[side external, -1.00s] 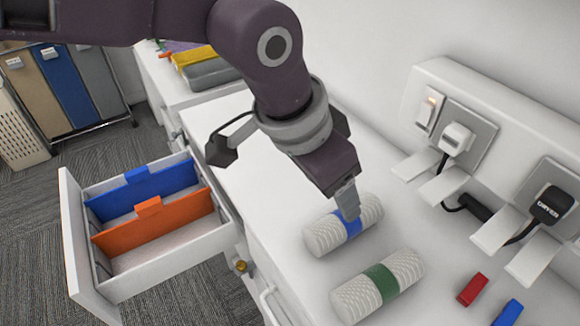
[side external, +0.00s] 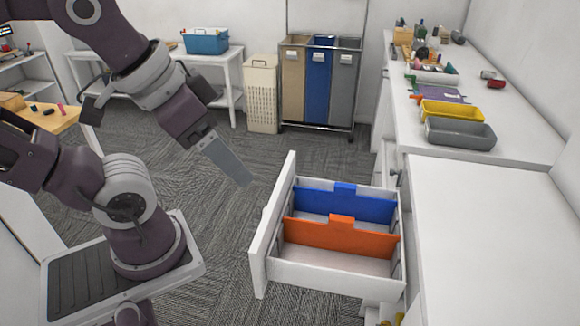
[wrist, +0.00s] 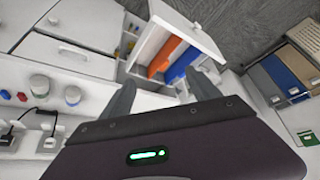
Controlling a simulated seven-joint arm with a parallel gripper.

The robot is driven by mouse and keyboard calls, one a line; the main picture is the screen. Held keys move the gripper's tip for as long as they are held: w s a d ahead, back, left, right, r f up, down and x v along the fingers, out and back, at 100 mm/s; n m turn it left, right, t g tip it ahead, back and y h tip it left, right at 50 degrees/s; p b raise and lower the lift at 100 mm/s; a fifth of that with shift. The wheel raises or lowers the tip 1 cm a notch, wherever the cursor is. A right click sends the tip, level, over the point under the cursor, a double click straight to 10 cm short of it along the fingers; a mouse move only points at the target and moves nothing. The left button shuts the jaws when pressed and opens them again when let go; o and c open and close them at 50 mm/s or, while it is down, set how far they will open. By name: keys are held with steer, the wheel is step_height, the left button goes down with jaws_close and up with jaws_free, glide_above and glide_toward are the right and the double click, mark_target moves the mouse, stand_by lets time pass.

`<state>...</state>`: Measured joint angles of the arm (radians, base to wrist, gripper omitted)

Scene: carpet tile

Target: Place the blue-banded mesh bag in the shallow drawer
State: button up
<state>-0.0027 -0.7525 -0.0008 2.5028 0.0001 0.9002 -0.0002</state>
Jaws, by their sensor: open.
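The pulled-out white drawer (side external: 273,225) has a blue divider (side external: 345,205) and an orange divider (side external: 335,240) across it. The floor of its front section looks bare. My gripper (side external: 240,178) is in the air to the left of the drawer, apart from it. In the wrist view my gripper (wrist: 160,80) has its two fingers spread with nothing between them. Two small pale cylinders lie on the white counter there; the one nearer the drawer (wrist: 72,95) seems to be the blue-banded mesh bag, though its band is hard to tell. The bags are out of frame in the side view.
A white counter (side external: 490,230) runs along the right, with grey (side external: 460,134) and yellow (side external: 450,113) trays further back. Tan, blue and grey bins (side external: 318,85) stand behind the drawer. Carpet floor (side external: 220,235) is clear between my base and the drawer.

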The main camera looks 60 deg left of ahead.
stand_by(0.3)
steer(key=w+d+r+m+h, duration=0.25)
steer(key=w+d, duration=0.35)
steer(key=w, duration=0.5)
steer(key=w+d+f+m, duration=0.1)
steer(key=w+d, duration=0.3)
steer(key=d, duration=0.3)
steer(key=w+d+f+m, duration=0.2)
steer(key=w+d, duration=0.3)
steer(key=d, duration=0.2)
steer(key=d+f+m, duration=0.1)
steer(key=d+f, duration=0.2)
steer(key=d, duration=0.3)
steer(key=d+f+m+h, duration=0.1)
steer(key=d+f, duration=0.3)
steer(key=d, duration=0.3)
steer(key=d+f+m+h, duration=0.1)
steer(key=d+f, duration=0.3)
steer(key=d, duration=0.3)
steer(key=shift+w+f+m+g, duration=0.15)
steer(key=shift+w+m+g, duration=0.1)
steer(key=shift+w+g, duration=0.15)
steer(key=x, duration=0.7)
steer(key=shift+f, duration=0.3)
jaws_close()
step_height(320, 180, up, 18)
steer(key=shift+w+a, duration=0.1)
